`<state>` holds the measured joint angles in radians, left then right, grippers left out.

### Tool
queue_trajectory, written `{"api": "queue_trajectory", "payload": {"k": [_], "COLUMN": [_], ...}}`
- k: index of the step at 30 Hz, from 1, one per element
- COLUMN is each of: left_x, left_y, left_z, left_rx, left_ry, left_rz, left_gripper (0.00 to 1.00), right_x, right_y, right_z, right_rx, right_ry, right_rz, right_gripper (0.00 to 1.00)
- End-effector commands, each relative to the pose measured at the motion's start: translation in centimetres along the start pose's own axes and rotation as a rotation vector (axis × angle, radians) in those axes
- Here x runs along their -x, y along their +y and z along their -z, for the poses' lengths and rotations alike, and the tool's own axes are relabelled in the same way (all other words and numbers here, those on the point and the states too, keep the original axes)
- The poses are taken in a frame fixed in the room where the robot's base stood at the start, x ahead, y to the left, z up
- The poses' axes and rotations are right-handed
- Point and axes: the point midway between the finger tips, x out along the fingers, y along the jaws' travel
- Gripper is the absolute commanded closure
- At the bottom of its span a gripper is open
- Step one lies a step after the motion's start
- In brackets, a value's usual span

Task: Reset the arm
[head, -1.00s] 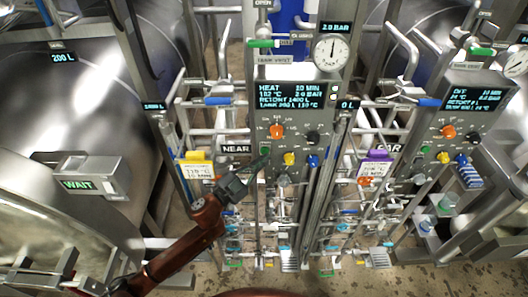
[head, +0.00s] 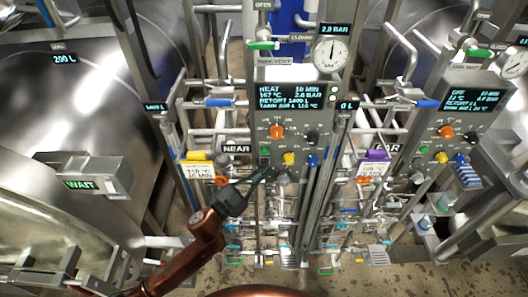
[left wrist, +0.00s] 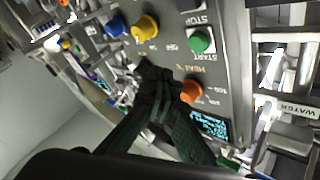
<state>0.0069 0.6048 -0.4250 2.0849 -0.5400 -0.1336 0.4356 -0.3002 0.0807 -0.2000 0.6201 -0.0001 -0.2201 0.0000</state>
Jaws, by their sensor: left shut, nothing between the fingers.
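My left gripper (head: 264,174) is shut and empty, in front of the lower part of the near control panel (head: 292,122). In the left wrist view my left gripper (left wrist: 152,68) points at the panel face. The green start button (left wrist: 201,40), the yellow knob (left wrist: 145,28) and the orange knob (left wrist: 191,91) show around its fingertips. Whether the fingertips touch the panel I cannot tell. My left arm reaches in from the lower left of the head view. My right gripper is not in view.
The near panel's display (head: 290,96) reads HEAT. A pressure gauge (head: 331,51) sits above it. Pipes and valves surround the panel. A second panel (head: 462,125) stands at the right, its display reading OFF. Large steel vessels (head: 75,105) fill the left. Wet floor (head: 420,277) shows at the bottom right.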

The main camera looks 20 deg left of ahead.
Motion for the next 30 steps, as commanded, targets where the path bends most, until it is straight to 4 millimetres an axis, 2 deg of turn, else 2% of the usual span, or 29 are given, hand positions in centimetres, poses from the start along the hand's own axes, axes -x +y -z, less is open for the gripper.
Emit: {"api": "queue_trajectory", "payload": {"k": [14, 17, 20, 23, 25, 30], "left_x": [0.0, 0.0, 0.2, 0.8, 1.7, 5.0], "left_y": [0.0, 0.2, 1.0, 2.3, 3.7, 7.4], "left_z": [0.0, -1.0, -4.6, -10.6, -15.6, -27.1], "left_rx": [0.000, 0.005, 0.021, 0.048, 0.074, 0.134], "left_ry": [0.000, -0.014, -0.065, -0.152, -0.225, -0.403], "left_rz": [0.000, 0.001, 0.006, 0.013, 0.017, 0.023], "left_gripper": [1.00, 1.00, 1.00, 1.00, 1.00, 1.00], "right_x": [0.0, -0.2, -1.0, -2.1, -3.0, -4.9], "right_y": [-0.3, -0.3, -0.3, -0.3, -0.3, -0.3], "right_z": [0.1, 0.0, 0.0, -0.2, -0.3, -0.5], "right_rx": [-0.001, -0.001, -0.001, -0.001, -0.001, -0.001], "right_ry": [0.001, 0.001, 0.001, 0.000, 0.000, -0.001], "right_rz": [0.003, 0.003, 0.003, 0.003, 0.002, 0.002], "right_gripper": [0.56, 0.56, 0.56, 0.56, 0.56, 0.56]}}
